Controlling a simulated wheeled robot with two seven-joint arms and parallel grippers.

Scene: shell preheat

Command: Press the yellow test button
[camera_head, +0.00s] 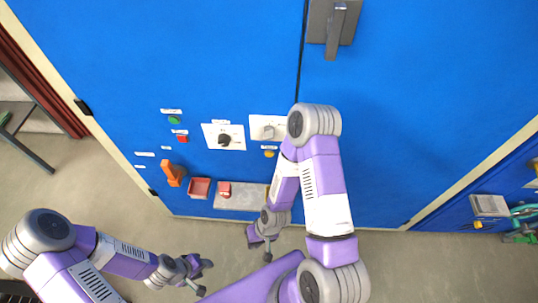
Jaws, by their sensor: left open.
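A small round yellow button (269,154) sits on the blue cabinet front, under a small label and just below a white plate with a grey knob (267,132). The label is too small to read. My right arm passes just to the right of the button and leaves it visible. My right gripper (260,246) is below the panel, over the floor, apart from the button, its fingers spread and nothing between them. My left gripper (203,277) is open and empty over the floor at the lower left, well away from the button.
Left of the yellow button are a black knob (224,140), a green button (174,120), a red button (182,139) and an orange handle (172,173). A red tray (200,188) and a grey shelf (236,203) with a red item stand below. A grey door handle (333,30) is above.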

